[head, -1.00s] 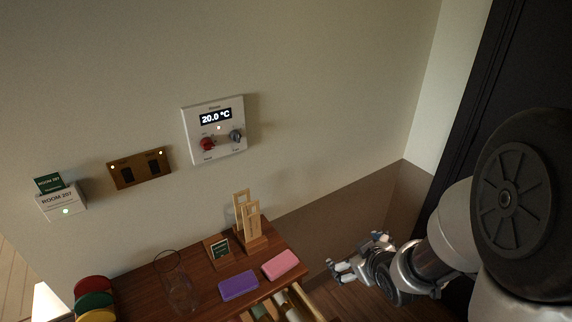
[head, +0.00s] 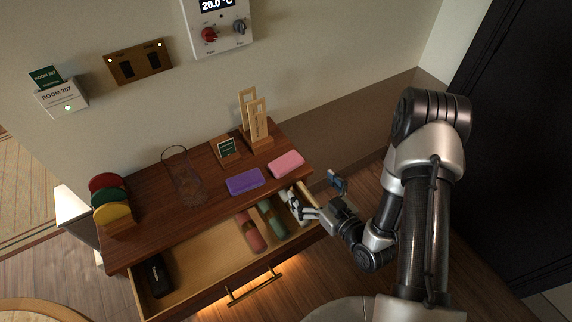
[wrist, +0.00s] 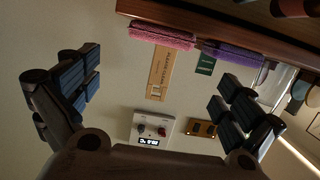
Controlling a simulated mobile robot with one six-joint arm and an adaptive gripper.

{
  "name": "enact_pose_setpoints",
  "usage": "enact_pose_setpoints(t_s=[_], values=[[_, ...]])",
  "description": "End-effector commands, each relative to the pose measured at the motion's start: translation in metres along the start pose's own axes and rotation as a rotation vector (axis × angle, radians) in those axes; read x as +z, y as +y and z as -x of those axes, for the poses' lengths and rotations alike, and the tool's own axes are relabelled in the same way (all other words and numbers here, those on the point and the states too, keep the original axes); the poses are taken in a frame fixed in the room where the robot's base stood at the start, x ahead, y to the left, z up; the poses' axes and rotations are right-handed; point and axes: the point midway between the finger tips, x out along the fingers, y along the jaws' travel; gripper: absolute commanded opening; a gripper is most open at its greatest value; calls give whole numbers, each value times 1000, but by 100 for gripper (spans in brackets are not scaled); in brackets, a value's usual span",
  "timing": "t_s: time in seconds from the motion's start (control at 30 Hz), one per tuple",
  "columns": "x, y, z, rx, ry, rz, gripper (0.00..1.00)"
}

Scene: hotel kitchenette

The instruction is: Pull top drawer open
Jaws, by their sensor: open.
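The top drawer (head: 205,277) of the wooden cabinet (head: 140,236) stands pulled out in the head view. Its front carries a bar handle (head: 254,288). Inside lie a black case (head: 158,275) at the left and a red roll (head: 250,232) and a green roll (head: 272,219) at the right. My gripper (head: 316,194) is open at the drawer's right end, away from the handle. One finger appears over the drawer's right end and the other to the right of it; I cannot tell whether either touches. In the wrist view the open gripper (wrist: 158,95) holds nothing.
The wall is close behind. Floor lies free before the dark door (head: 520,170).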

Motion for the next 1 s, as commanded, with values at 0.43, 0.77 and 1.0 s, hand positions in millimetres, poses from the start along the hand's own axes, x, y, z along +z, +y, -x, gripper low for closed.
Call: enact_pose_setpoints(t_s=[0.43, 0.77, 1.0], values=[[1, 0, -82, 0, 0, 1, 100], [2, -2, -117, -2, 2, 2, 100], [1, -1, -139, 1, -1, -1, 100]])
